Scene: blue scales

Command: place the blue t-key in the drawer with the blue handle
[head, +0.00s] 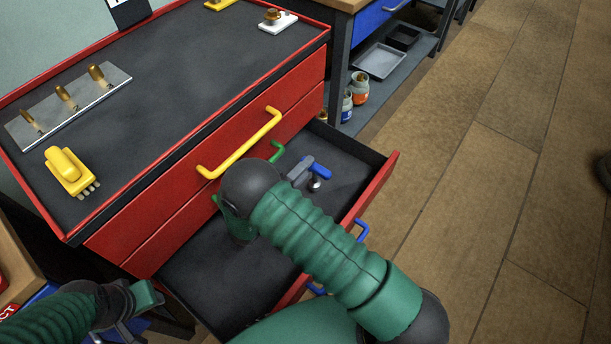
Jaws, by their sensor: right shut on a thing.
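The blue t-key (321,171) is over the open drawer, at the tip of my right gripper (309,176). The gripper is shut on it, and the key's lower part is hard to make out. The open bottom drawer (352,157) has a dark floor and a red front. Its blue handle (361,231) shows in two pieces, with my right arm hiding the middle. I cannot tell whether the key touches the drawer floor. My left gripper (142,306) is at the lower left, outside the chest; its fingers are not clear.
Drawers with a yellow handle (240,146) and a green handle (277,152) are closed above. The chest top (190,80) holds a metal key rack (70,107) and a yellow block (68,171). Brown floor (480,200) is open at right.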

